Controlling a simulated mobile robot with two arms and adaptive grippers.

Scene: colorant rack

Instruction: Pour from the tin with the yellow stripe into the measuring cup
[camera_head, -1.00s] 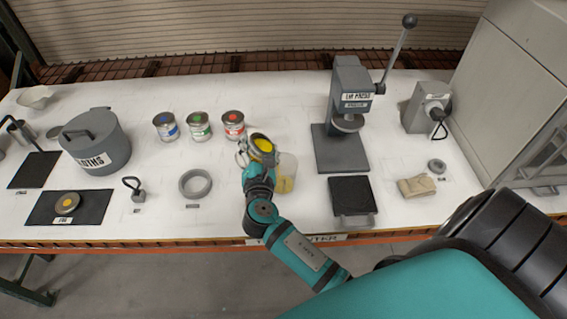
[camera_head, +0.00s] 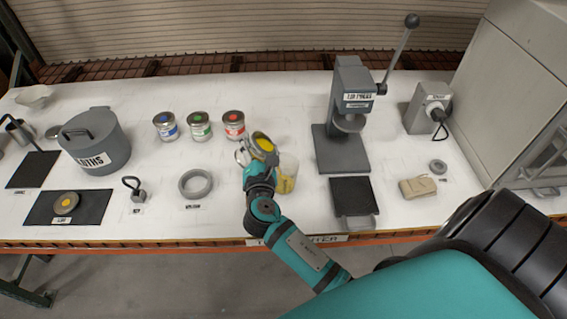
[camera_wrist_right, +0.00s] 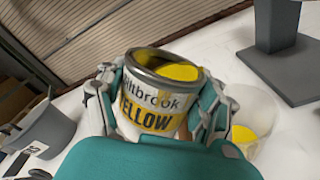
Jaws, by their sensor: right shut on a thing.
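The tin with the yellow stripe (camera_wrist_right: 155,97) is open, labelled YELLOW, with yellow paint inside. My right gripper (camera_head: 258,154) is shut on it and holds it tilted to the right; the tin (camera_head: 264,143) also shows in the head view. In the wrist view the fingers of my right gripper (camera_wrist_right: 160,105) lie on both sides of the tin. The clear measuring cup (camera_head: 287,172) stands on the table just right of the gripper and has yellow paint in it. The cup (camera_wrist_right: 250,115) is partly hidden by the gripper in the wrist view. My left gripper is not in view.
Blue, green and red tins (camera_head: 198,126) stand behind and left of the gripper. A grey ring (camera_head: 195,184) lies to the left. A lid press (camera_head: 342,130) with a raised lever and a black pad (camera_head: 352,194) are to the right. A cloths bin (camera_head: 108,150) stands far left.

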